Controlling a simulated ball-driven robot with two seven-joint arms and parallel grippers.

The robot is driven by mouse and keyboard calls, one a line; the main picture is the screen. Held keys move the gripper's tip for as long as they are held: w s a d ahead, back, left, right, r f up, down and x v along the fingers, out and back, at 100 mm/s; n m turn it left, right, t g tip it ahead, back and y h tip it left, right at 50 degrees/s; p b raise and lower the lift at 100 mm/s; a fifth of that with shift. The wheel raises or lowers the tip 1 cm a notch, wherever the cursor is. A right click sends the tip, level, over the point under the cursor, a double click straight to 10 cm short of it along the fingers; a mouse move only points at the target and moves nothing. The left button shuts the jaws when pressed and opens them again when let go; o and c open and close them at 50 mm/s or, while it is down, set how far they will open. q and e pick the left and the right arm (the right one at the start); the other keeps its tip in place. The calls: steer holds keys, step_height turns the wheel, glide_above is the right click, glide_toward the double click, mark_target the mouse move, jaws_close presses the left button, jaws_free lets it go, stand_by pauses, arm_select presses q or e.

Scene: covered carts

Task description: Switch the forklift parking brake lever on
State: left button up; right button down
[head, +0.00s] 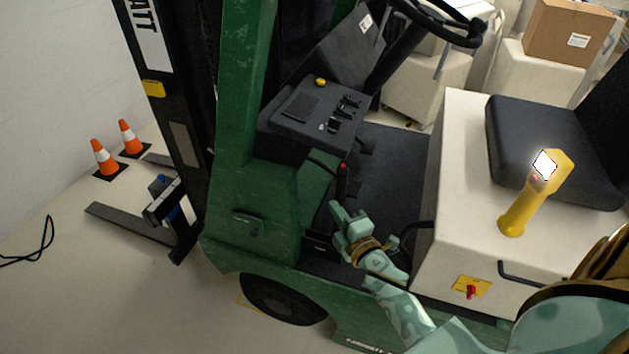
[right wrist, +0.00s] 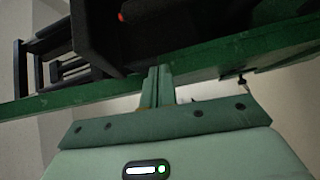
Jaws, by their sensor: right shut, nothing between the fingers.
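The parking brake lever (head: 343,182) looks like a dark upright handle with a red tip, standing in the forklift's footwell beside the green side panel. Its lower part is hard to make out. In the right wrist view a small red tip (right wrist: 121,17) shows at the top, against dark parts. My right gripper (head: 335,208) is just below and in front of the lever, apart from it as far as I can tell. Its fingers (right wrist: 158,75) are shut with nothing between them. My left gripper is not in view.
The green forklift body (head: 236,180) and its sill (right wrist: 215,65) lie close to my right gripper. The steering wheel (head: 440,20) is above. Traffic cones (head: 104,158) stand left.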

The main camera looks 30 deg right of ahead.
steer(key=w+d+n, duration=0.1)
steer(key=w+d, duration=0.3)
steer(key=w, duration=0.4)
steer(key=shift+d, duration=0.25)
stand_by(0.6)
steer(key=shift+w, duration=0.1)
steer(key=s+d+f+m+t+h+b, duration=0.1)
steer(key=s+d+f+m+t+b, duration=0.1)
steer(key=s+d+b, duration=0.5)
steer(key=s+d+m+t, duration=0.1)
steer(key=s, duration=0.2)
steer(key=shift+d+m, duration=0.25)
steer(key=shift+m, duration=0.15)
steer(key=shift+f, duration=0.1)
